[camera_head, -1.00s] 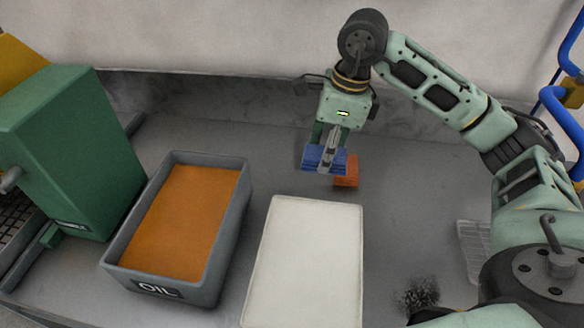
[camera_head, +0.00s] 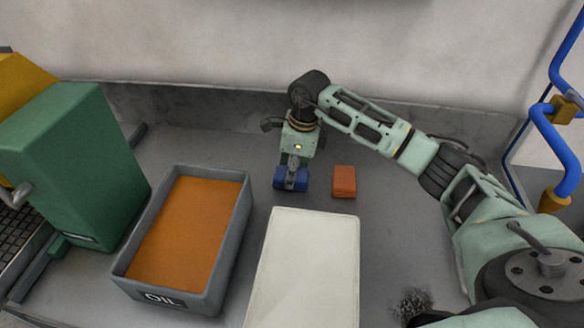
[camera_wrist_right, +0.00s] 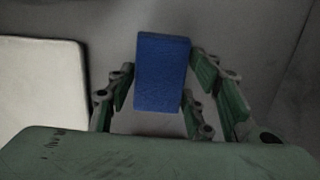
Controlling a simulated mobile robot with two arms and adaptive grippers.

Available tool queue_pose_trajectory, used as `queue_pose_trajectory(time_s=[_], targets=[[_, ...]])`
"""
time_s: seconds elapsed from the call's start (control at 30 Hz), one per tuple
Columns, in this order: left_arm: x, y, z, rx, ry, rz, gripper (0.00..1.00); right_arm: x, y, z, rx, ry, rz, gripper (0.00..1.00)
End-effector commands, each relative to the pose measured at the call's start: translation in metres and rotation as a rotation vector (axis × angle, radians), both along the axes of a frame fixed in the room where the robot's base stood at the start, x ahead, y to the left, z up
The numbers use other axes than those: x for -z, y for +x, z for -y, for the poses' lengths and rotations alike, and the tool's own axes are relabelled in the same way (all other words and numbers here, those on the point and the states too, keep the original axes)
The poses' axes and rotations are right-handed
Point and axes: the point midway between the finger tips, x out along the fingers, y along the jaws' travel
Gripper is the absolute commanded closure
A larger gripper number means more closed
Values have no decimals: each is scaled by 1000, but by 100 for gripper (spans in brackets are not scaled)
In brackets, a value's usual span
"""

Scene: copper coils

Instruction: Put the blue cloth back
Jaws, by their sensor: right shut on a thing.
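The blue cloth (camera_head: 290,179) is a small folded block in my right gripper (camera_head: 292,180), low over the grey bench to the left of the red-orange cloth (camera_head: 344,181). In the right wrist view the blue cloth (camera_wrist_right: 162,72) sits between the two fingers of my right gripper (camera_wrist_right: 162,85), which is shut on it. I cannot tell whether the cloth touches the bench. My left gripper is not in view.
A grey oil tray (camera_head: 237,226) with orange liquid stands at left. A white board (camera_head: 308,265) lies in front of the cloths. A green machine (camera_head: 85,160) is at far left. A back wall edge runs behind.

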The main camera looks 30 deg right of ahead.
Motion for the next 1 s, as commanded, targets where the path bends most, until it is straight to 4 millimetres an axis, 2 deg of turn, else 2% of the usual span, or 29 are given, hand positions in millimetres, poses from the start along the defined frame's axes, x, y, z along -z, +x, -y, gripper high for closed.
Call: queue_pose_trajectory(time_s=[0.33,0.37,0.57,0.87,1.0], targets=[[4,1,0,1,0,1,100,4,1,0,0,0,3,77],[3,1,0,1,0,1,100,3,1,0,0,0,3,51],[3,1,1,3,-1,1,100,3,0,0,0,0,3,34],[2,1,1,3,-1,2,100,2,1,0,0,0,3,34],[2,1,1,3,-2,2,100,-7,1,1,0,0,5,34]])
